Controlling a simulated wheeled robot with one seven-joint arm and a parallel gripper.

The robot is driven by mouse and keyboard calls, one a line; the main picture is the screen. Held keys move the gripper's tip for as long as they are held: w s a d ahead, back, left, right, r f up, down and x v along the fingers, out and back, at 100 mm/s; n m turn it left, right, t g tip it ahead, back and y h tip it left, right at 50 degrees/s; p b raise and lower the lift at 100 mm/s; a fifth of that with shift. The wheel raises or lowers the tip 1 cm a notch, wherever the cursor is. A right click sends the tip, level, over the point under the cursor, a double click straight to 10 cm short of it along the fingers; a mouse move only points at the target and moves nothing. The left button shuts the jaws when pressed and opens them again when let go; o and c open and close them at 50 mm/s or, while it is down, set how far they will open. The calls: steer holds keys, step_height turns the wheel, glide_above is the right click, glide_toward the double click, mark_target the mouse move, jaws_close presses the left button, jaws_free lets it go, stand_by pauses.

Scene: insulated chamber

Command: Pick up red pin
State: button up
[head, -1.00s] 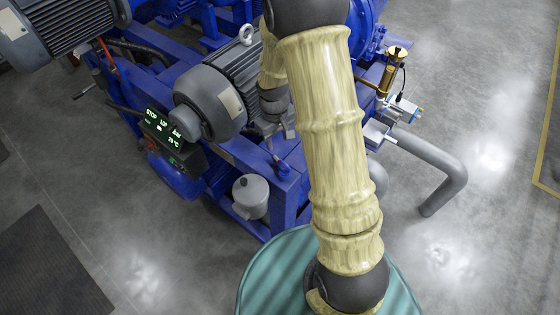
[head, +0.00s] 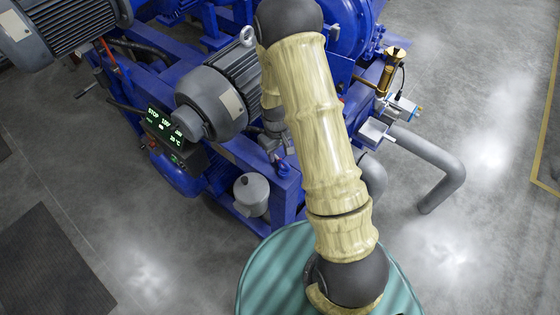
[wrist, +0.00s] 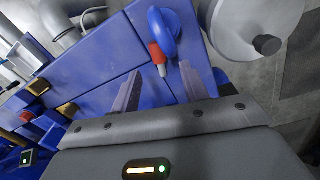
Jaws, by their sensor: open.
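The red pin (wrist: 157,53) shows in the wrist view, with a red body and a pale narrow tip. It is beside a blue rounded loop (wrist: 166,28) on the blue frame; whether it passes through the loop is not clear. My gripper (wrist: 161,71) is open, with its two dark fingers apart and nothing between them. In the picture the pin's tip lies between the fingertips and a little above them; the remaining distance cannot be told. In the head view my arm hides most of the gripper, and I cannot make out the pin.
The blue machine frame (head: 235,152) carries a grey motor (head: 212,100) and a lit display box (head: 168,130). A grey canister (head: 251,194) stands low on the frame; a grey cylinder (wrist: 245,25) is close right in the wrist view. Grey pipes (head: 432,160) stand at the right.

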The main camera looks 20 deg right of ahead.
mark_target(279, 157)
steer(key=shift+w+d+f+p, duration=0.15)
steer(key=shift+f+p, duration=0.4)
steer(key=shift+f, duration=0.6)
steer(key=shift+w+a+f+p, duration=0.1)
steer(key=shift+f+p, duration=0.4)
steer(key=shift+f, duration=0.65)
jaws_close()
step_height(279, 157, up, 10)
steer(key=b, duration=0.3)
